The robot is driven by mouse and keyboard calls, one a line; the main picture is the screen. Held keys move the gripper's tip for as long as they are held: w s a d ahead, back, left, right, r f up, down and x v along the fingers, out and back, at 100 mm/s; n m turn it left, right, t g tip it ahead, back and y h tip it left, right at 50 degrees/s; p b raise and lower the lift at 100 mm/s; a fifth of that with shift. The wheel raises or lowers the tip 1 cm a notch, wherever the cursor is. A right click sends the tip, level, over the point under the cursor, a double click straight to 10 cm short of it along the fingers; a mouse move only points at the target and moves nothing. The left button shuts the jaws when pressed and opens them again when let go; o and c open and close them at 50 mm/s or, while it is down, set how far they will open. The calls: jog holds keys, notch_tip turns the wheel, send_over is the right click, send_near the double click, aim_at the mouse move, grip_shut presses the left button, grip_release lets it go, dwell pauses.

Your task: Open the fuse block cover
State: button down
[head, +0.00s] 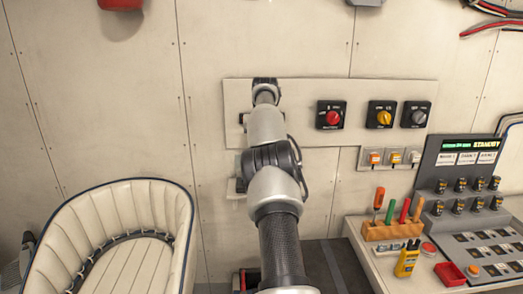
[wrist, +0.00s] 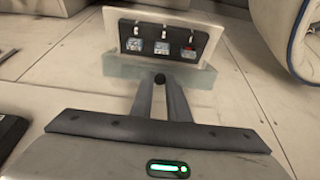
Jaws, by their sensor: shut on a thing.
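The fuse block (wrist: 203,57) shows in the wrist view as a pale block with a dark face carrying several small fuses or labels. A translucent grey-green strip (wrist: 120,68), which looks like its cover, runs along the block's edge nearest my gripper; how far it stands open I cannot tell. My gripper (wrist: 160,80) has its fingers closed together at this strip, on a small black knob (wrist: 159,78). In the head view my arm hides the gripper and most of the block; a grey part at the wall (head: 238,187) beside my arm seems to be the block.
A red rotary switch (head: 332,115) and two others share the wall panel right of my arm. A cream seat (head: 125,240) stands lower left. A bench with a tool rack (head: 392,230) and a control console (head: 470,190) stands at right.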

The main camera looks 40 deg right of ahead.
jog(key=shift+a+f, duration=0.1)
jog(key=shift+f, duration=0.1)
dwell(0.3)
jog(key=c, duration=1.7)
grip_release()
jog(key=shift+r, duration=0.1)
jog(key=v, duration=0.7)
jog(key=shift+s+r, duration=0.1)
jog(key=shift+r, duration=0.15)
